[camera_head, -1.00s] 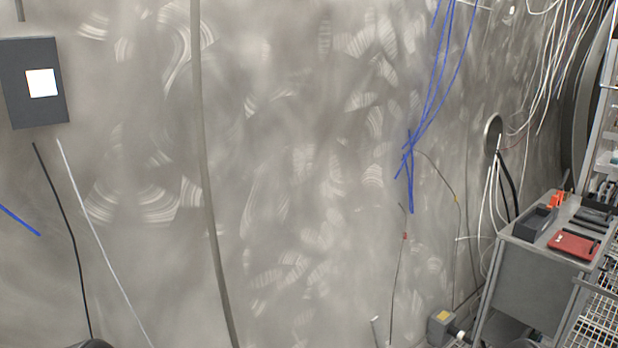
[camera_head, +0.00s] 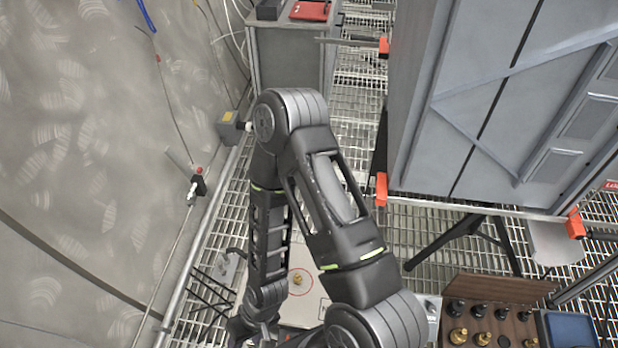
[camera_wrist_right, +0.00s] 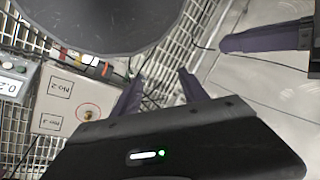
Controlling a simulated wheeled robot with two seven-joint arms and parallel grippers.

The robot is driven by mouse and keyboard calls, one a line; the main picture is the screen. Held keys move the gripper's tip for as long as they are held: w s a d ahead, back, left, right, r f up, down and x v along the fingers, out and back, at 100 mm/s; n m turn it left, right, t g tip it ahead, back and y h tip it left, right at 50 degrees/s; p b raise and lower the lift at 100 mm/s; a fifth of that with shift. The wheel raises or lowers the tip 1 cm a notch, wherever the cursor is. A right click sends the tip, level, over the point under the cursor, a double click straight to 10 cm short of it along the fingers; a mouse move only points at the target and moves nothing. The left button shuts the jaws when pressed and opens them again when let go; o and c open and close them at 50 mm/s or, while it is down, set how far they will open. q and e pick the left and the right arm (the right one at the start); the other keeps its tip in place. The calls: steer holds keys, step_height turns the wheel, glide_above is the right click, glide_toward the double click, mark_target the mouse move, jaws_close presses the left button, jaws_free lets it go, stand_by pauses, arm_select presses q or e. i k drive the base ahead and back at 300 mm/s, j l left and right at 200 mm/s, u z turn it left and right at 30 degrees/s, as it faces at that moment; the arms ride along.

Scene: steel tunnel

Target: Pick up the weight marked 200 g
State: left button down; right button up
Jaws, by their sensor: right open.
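A small brass weight (camera_head: 297,280) stands inside a red circle on a white board (camera_head: 302,310), low in the head view. It also shows in the right wrist view (camera_wrist_right: 87,115), left of my right gripper (camera_wrist_right: 159,74), which is open and empty. A wooden block (camera_head: 515,290) at the lower right of the head view holds several brass and black weights (camera_head: 458,336). No mass marking is readable, so I cannot tell which is 200 g. A purple finger (camera_wrist_right: 262,40) at the wrist view's upper right appears to be my left gripper; its opening is unclear.
Grey cabinet (camera_head: 520,100) with orange-red corners (camera_head: 381,190) fills the upper right. Metal grating (camera_head: 425,240) surrounds the board. A blue-grey tray (camera_head: 570,330) is right of the block. My arm covers the middle.

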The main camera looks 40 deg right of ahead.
mark_target(296, 279)
steer(key=z, duration=2.05)
